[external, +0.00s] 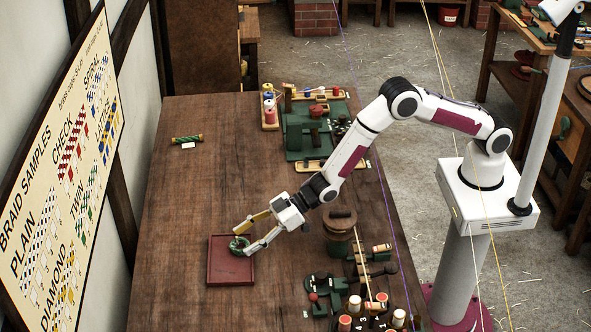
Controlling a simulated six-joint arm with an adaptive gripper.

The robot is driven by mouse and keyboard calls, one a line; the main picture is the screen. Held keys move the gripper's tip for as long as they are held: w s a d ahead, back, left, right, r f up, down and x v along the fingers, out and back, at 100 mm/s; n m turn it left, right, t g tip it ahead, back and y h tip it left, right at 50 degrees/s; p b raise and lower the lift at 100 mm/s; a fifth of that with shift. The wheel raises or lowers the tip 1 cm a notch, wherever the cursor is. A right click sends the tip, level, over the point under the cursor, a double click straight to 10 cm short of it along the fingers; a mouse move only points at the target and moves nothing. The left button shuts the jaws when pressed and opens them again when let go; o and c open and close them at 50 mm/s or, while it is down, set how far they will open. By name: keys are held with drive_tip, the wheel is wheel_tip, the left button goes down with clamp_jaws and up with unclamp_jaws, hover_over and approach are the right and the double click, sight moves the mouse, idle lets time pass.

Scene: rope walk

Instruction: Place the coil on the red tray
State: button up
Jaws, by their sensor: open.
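The red tray (231,273) lies flat on the wooden table, left of my arm. The coil (239,244), a small green ring, is over the upper right part of the tray and appears to rest on it. My gripper (240,241) is open, its two fingers pointing left, one on the far side of the coil and one on the near side. Whether the fingers touch the coil cannot be told from this view.
A green rope spool (187,139) lies farther back on the table. Green machinery (305,135) and thread spools stand at the back right; a brown bobbin stand (340,222) and more spools (355,303) crowd the front right. The table's left side is clear.

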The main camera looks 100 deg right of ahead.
drive_tip(key=v, duration=1.1)
idle(0.3)
idle(0.6)
drive_tip(key=s+d+r+m+g+h, duration=0.1)
drive_tip(key=s+d+r+h, duration=0.1)
drive_tip(key=s+d+r, duration=0.5)
drive_tip(key=s+d+r+m+g+h, duration=0.15)
drive_tip(key=s+d+r, duration=0.25)
drive_tip(key=s+r, duration=0.6)
drive_tip(key=s+d+r+g, duration=0.2)
drive_tip(key=s, duration=1.2)
drive_tip(key=s+d+r+g, duration=0.2)
drive_tip(key=s, duration=1.3)
drive_tip(key=shift+s+d+m, duration=0.2)
drive_tip(key=shift+s+m, duration=0.05)
drive_tip(key=shift+m, duration=0.2)
